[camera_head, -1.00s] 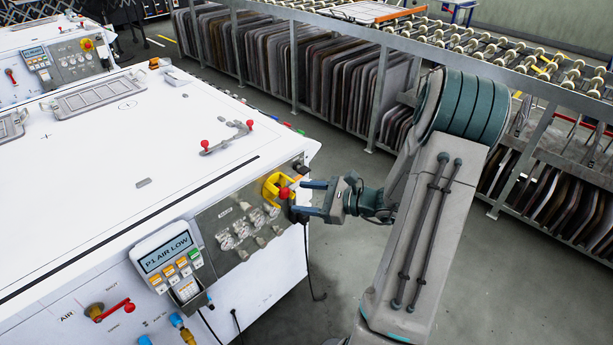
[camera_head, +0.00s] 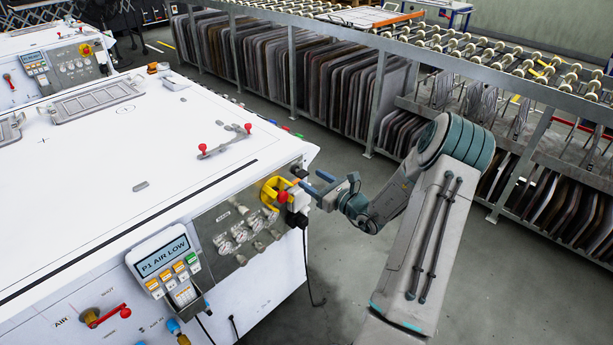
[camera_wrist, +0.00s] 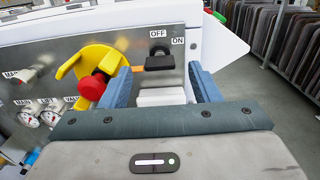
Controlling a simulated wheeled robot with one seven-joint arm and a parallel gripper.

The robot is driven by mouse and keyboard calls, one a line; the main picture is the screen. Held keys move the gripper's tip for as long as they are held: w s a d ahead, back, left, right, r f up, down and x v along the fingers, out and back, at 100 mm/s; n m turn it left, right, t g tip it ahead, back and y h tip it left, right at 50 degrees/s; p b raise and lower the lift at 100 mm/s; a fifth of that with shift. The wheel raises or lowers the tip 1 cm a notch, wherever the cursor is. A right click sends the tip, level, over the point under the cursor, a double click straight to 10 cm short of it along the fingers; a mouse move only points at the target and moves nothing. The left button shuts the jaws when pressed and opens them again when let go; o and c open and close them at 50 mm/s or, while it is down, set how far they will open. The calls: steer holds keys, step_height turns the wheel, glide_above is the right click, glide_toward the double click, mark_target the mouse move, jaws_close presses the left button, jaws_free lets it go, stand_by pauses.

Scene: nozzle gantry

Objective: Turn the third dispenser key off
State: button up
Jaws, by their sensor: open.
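A black key switch (camera_wrist: 160,62) with OFF and ON labels above it sits on the grey panel (camera_wrist: 135,40) in the wrist view. Its handle looks roughly level, below OFF; its exact setting is hard to tell. I cannot tell from the labels whether it is the third key. My gripper (camera_wrist: 162,85) is open and empty, with one blue finger at each side below the key, apart from it. In the head view my gripper (camera_head: 316,182) is just right of the panel's end.
A red knob (camera_wrist: 92,86) in a yellow guard (camera_wrist: 80,62) is close to the left finger. A white block (camera_wrist: 162,97) shows between the fingers. Gauges (camera_head: 225,243) lie further left, beside a display (camera_head: 163,255) reading "P1 AIR LOW". A rack (camera_head: 375,100) stands behind; the floor between is clear.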

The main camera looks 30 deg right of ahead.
mark_target(306, 175)
steer(key=shift+x, duration=1.75)
steer(key=c, duration=1)
